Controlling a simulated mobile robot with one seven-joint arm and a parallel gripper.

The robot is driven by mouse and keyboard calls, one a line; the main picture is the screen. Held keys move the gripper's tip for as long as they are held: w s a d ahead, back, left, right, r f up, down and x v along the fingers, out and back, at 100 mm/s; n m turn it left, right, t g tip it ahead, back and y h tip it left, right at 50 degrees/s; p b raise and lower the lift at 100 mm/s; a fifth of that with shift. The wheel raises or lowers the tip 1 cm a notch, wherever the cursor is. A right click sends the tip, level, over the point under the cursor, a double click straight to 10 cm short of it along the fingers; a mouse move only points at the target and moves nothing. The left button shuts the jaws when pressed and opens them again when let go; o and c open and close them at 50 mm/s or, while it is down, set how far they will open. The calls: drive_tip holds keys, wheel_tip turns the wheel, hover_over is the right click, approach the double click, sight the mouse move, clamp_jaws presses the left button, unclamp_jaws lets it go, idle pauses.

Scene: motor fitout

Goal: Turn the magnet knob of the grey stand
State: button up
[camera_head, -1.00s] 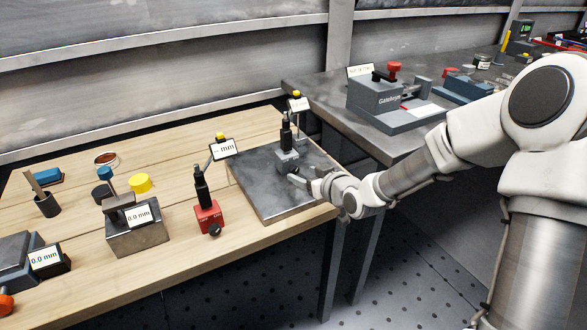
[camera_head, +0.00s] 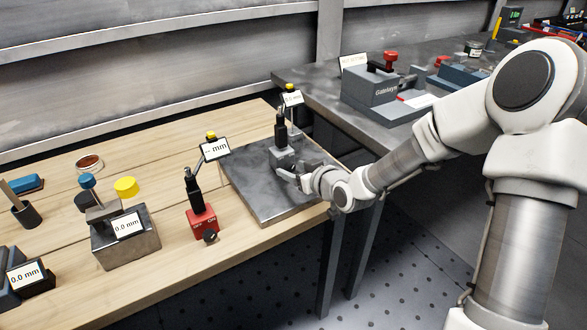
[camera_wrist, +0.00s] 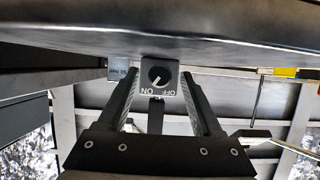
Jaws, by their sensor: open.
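The grey stand (camera_head: 283,158) with its black post is upright on the dark metal plate (camera_head: 262,198). In the wrist view its grey base face (camera_wrist: 171,73) shows a round black knob (camera_wrist: 157,75), with ON and OFF printed upside down below it. The knob's white mark slants to the lower left, towards ON. My gripper (camera_wrist: 162,84) is open, and the knob shows between its two fingers. I cannot tell whether they touch it. In the head view my gripper (camera_head: 289,177) is low over the plate at the stand's near side, and the knob is hidden.
A red stand (camera_head: 202,222) is left of the plate on the wooden bench (camera_head: 165,252). A metal block with a 0.0 mm display (camera_head: 126,250) is farther left. A grey gauge unit (camera_head: 371,92) is on the dark table at the right.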

clamp_jaws()
drive_tip(key=shift+d+r+m+p, duration=0.15)
drive_tip(key=shift+m+p, duration=0.25)
drive_tip(key=shift+p, duration=0.4)
drive_tip(key=shift+y, duration=0.3)
unclamp_jaws()
